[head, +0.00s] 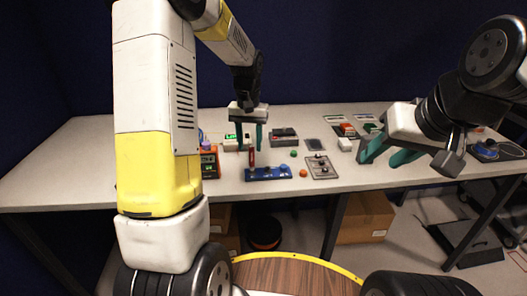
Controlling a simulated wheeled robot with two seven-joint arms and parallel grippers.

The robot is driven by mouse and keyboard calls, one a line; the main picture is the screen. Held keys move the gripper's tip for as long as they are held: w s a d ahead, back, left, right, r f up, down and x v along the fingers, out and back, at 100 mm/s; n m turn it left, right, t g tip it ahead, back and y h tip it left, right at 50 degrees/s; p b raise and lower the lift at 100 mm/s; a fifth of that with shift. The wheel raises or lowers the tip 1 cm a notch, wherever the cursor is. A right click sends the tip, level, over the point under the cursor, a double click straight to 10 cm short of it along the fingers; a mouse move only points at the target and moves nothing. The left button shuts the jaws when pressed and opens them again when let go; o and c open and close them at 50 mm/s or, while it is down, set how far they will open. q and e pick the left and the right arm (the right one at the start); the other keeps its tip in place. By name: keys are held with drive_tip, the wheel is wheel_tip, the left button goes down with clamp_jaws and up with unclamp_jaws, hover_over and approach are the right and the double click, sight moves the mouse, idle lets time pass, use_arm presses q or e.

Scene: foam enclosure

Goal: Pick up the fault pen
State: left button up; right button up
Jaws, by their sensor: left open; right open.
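A small, dark red upright thing (252,158), which looks like the pen, stands at the left end of a blue block (268,174) on the table. It is small in the picture, so I cannot tell its details. My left gripper (250,148) points down with its teal fingers apart, just above and behind the red thing in the picture. I cannot tell whether the fingertips reach around it; nothing is clearly held.
The grey table (91,165) carries an orange device (210,163) left of the blue block, a grey panel with knobs (321,167) to its right, and green and orange round pieces. A white block (345,145) lies left of my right gripper. Cardboard boxes (365,218) sit below.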

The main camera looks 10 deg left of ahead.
sight(252, 166)
use_arm(q)
drive_tip(key=f, duration=0.6)
drive_tip(key=shift+d+f, duration=0.2)
drive_tip(key=shift+d, duration=0.05)
drive_tip(key=shift+c, duration=0.2)
clamp_jaws()
